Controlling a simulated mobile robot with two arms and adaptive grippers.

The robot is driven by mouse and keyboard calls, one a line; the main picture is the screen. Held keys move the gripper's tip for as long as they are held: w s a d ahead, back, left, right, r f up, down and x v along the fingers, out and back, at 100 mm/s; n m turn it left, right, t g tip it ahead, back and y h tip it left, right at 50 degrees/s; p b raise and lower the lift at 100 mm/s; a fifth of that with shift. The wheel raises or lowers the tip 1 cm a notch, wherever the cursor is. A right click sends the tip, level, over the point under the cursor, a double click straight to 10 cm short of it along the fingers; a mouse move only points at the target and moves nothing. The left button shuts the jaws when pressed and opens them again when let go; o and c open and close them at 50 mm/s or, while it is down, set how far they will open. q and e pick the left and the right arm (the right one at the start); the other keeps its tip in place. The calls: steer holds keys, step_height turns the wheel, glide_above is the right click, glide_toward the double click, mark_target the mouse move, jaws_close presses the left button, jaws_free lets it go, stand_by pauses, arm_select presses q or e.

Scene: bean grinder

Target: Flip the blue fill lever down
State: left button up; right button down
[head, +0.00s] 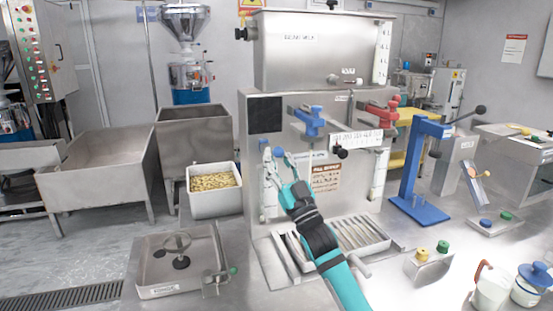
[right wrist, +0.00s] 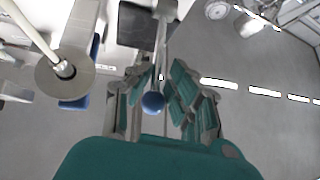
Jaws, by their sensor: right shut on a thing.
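The blue fill lever shows its round blue knob (head: 278,152) low on the left front of the steel machine (head: 345,105), below a blue valve body (head: 310,120). My right gripper (head: 287,175) reaches up from below, its fingertips just beneath and around the knob. In the right wrist view the blue knob (right wrist: 153,102) sits between the two fingers, on a steel rod that runs up to a block. The gripper is shut on the lever at the knob. The exact contact is partly hidden by the fingers. My left gripper is not in view.
A red valve (head: 380,113) is to the right on the same machine. A slotted drip tray (head: 350,236) lies below my right arm. A bin of pale pieces (head: 213,186) stands at left. A blue lever press (head: 418,175) and a small knob box (head: 428,265) stand at right.

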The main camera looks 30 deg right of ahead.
steer(key=shift+w+d+f, duration=0.1)
steer(key=shift+f, duration=0.2)
steer(key=c, duration=1.5)
jaws_free()
steer(key=shift+w, duration=0.1)
steer(key=o, duration=0.4)
steer(key=shift+w+d+f, duration=0.15)
steer(key=shift+w, duration=0.05)
steer(key=shift+o, duration=0.2)
steer(key=v, duration=1.2)
steer(key=shift+s+r, duration=0.3)
steer(key=shift+r, duration=0.1)
